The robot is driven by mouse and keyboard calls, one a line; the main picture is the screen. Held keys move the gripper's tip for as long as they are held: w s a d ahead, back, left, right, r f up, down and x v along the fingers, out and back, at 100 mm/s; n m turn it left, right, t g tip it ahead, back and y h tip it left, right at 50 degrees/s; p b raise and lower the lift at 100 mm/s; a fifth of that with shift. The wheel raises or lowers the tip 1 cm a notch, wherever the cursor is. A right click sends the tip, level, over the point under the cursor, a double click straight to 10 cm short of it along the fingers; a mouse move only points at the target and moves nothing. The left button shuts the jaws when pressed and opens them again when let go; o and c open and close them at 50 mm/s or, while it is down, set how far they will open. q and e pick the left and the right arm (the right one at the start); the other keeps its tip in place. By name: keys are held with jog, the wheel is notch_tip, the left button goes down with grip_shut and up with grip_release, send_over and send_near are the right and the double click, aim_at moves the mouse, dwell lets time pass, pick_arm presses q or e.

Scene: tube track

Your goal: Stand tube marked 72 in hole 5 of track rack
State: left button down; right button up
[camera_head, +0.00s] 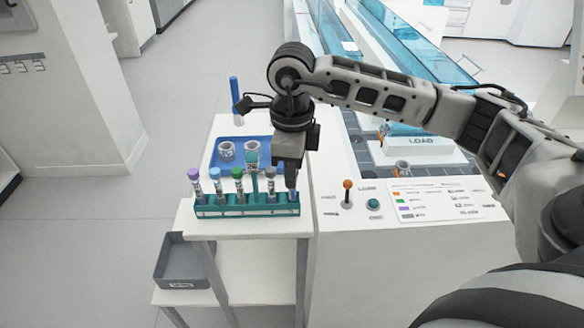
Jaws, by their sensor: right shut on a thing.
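A green rack (246,210) stands along the front edge of the white side table. Several capped tubes stand upright in it, among them a purple-capped tube (194,184), a light-blue-capped tube (215,183), a green-capped tube (238,183) and a grey-blue-capped tube (270,182). My right gripper (291,184) points down over the right end of the rack. It is shut on a tube, which its fingers mostly hide. I cannot read the number 72 on any tube, nor the hole numbers. My left gripper is out of view.
An orange-knobbed lever (347,186) rises to the rack's right. A grey bin (181,264) sits below.

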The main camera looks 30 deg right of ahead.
jog(key=shift+f, duration=0.35)
jog(key=shift+f+b, duration=0.5)
jog(key=shift+b, duration=0.2)
jog(key=o, duration=0.8)
